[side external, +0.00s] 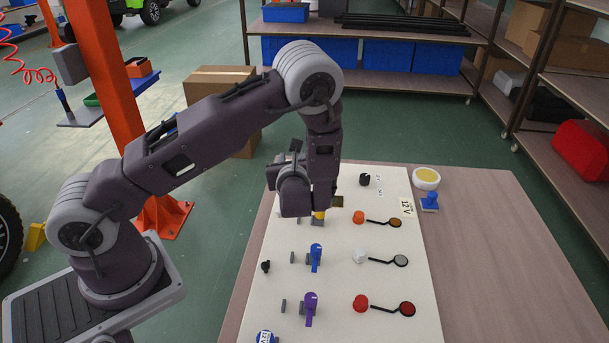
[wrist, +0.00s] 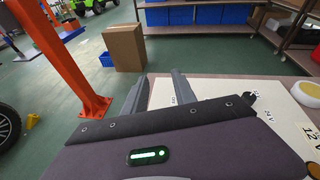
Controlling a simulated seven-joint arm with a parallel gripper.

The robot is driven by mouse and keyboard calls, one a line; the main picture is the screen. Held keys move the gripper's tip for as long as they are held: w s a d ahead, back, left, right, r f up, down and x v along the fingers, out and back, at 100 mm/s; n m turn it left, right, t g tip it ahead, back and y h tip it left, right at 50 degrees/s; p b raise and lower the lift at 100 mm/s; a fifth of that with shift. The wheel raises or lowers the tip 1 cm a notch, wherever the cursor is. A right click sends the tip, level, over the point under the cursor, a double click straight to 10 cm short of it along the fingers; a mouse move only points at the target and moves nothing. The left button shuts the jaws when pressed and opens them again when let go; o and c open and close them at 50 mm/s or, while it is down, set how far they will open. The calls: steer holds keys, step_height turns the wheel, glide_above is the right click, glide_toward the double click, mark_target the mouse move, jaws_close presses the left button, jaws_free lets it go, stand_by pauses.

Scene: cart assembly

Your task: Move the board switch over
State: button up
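A white board (side external: 340,275) lies on the table and carries several parts. A small black knob-like part (side external: 364,179), probably the switch, stands near its far edge beside small printed labels. In the wrist view, a dark part (wrist: 251,97) at the board's edge may be the same one, partly hidden by my gripper's body. My gripper (side external: 297,198) is above the far left part of the board, left of the black part and apart from it. In the wrist view its two grey fingers (wrist: 160,92) stand apart with nothing held between them.
Yellow, blue (side external: 316,256) and purple (side external: 310,309) levers stand on the board. Orange, white and red (side external: 361,303) knobs with round discs are to their right. A yellow-topped round container (side external: 426,178) and a blue stamp-like piece (side external: 429,202) sit nearby. The table's right side (side external: 500,260) is clear.

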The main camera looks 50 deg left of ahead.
steer(key=f+m, duration=0.1)
steer(key=w+d+f+m+t+h, duration=0.1)
steer(key=f, duration=0.1)
steer(key=w+d+f+m, duration=0.1)
steer(key=f, duration=0.1)
steer(key=shift+w+t+h, duration=0.1)
steer(key=shift+t+h, duration=0.2)
steer(key=shift+t, duration=0.1)
steer(key=shift+w+a+f, duration=0.1)
steer(key=shift+w+f, duration=0.05)
steer(key=shift+w, duration=0.05)
steer(key=x, duration=0.7)
steer(key=shift+a, duration=0.1)
steer(key=shift+w+a+f, duration=0.1)
steer(key=shift+w, duration=0.1)
steer(key=shift+c, duration=0.8)
jaws_close()
